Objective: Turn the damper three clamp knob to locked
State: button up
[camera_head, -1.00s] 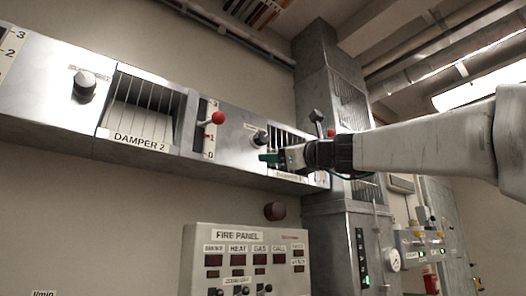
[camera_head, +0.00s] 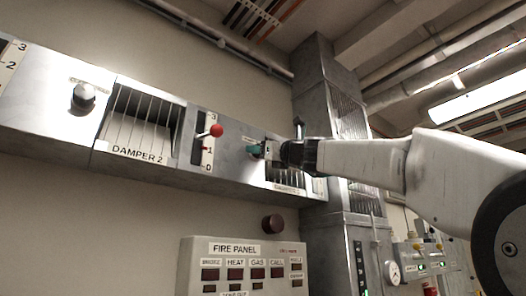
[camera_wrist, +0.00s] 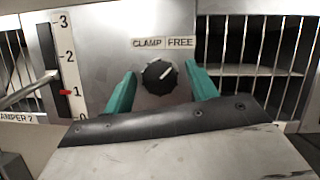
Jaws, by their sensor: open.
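The damper three clamp knob (camera_wrist: 159,77) is black and round with a white pointer line, centred in the wrist view. Its pointer is tilted up and to the right, toward the FREE label (camera_wrist: 181,42); the CLAMP label (camera_wrist: 147,43) is beside that. My gripper (camera_wrist: 161,90) is open, with one green finger on each side of the knob. I cannot tell whether the fingers touch it. In the head view my gripper (camera_head: 254,150) is at the panel left of the damper three grille (camera_head: 285,177), and it hides the knob there.
A lever with a red ball (camera_head: 216,130) and a 0–3 scale stands left of my gripper; its rod also shows in the wrist view (camera_wrist: 28,90). The damper 2 grille (camera_head: 140,120) and another black knob (camera_head: 84,96) are farther left. The fire panel (camera_head: 245,262) is below.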

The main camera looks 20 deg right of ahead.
jog(key=c, duration=1)
jog(key=shift+n, duration=0.6)
jog(key=shift+o, duration=0.2)
jog(key=n+g+y, duration=0.1)
jog(key=n, duration=0.1)
jog(key=n+g+y, duration=0.1)
jog(key=n, duration=0.2)
jog(key=shift+w+d, duration=0.1)
jog(key=shift+d, duration=0.05)
jog(key=n+g+y, duration=0.1)
jog(key=n+g, duration=0.1)
jog(key=n, duration=0.3)
jog(key=n+g, duration=0.2)
jog(key=n, duration=0.3)
jog(key=shift+r, duration=0.1)
jog(key=n+g, duration=0.1)
jog(key=n, duration=0.3)
jog(key=shift+h, duration=0.3)
jog(key=shift+n+g, duration=0.3)
jog(key=shift+n, duration=0.2)
